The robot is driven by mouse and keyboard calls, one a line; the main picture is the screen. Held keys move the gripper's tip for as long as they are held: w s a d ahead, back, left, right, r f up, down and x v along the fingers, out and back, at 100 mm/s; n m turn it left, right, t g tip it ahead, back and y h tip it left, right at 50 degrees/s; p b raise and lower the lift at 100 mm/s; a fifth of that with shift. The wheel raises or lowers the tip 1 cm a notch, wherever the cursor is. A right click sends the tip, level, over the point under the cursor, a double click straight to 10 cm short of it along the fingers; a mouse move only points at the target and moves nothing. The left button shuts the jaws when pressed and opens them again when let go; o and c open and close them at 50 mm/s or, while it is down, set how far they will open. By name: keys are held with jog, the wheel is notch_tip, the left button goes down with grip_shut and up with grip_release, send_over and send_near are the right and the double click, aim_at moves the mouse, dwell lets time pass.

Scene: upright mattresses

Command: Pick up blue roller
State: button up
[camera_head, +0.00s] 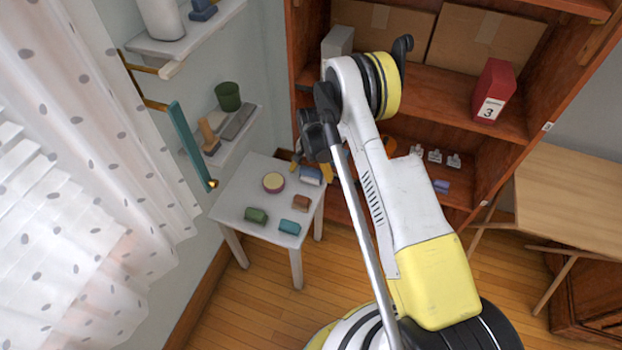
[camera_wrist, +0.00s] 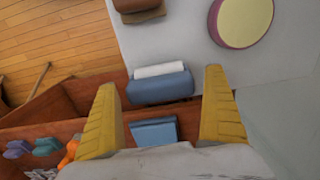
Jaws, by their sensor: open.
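A blue block-like item with a white strip along one side, which appears to be the blue roller (camera_head: 311,176), lies at the back right edge of the small white table (camera_head: 240,190). In the wrist view the roller (camera_wrist: 161,88) shows ahead, its length running across the gap between the fingertips. My gripper (camera_wrist: 160,80) is open, with one yellow finger to the left of the roller and one to the right. Nothing is held. In the head view my arm partly hides the gripper, and contact with the roller cannot be told.
The table also holds a round pink-and-yellow item (camera_head: 273,182), a brown block (camera_head: 301,203), a green item (camera_head: 256,215) and a teal item (camera_head: 289,227). A wooden shelf (camera_head: 440,90) stands behind on the right. Wall shelves (camera_head: 240,133) are at left. Wooden floor is open in front.

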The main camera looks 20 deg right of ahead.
aim_at(311, 169)
jog(key=shift+r, duration=0.1)
jog(key=c, duration=1.4)
jog(key=shift+r, duration=0.1)
notch_tip(311, 169, up, 4)
jog(key=p, duration=0.2)
jog(key=shift+r+p, duration=0.2)
jog(key=shift+p, duration=0.2)
jog(key=s+d+r+p, duration=0.4)
jog(key=s+d+r, duration=0.1)
jog(key=d, duration=0.5)
jog(key=shift+d+r, duration=0.25)
jog(key=shift+r, duration=0.45)
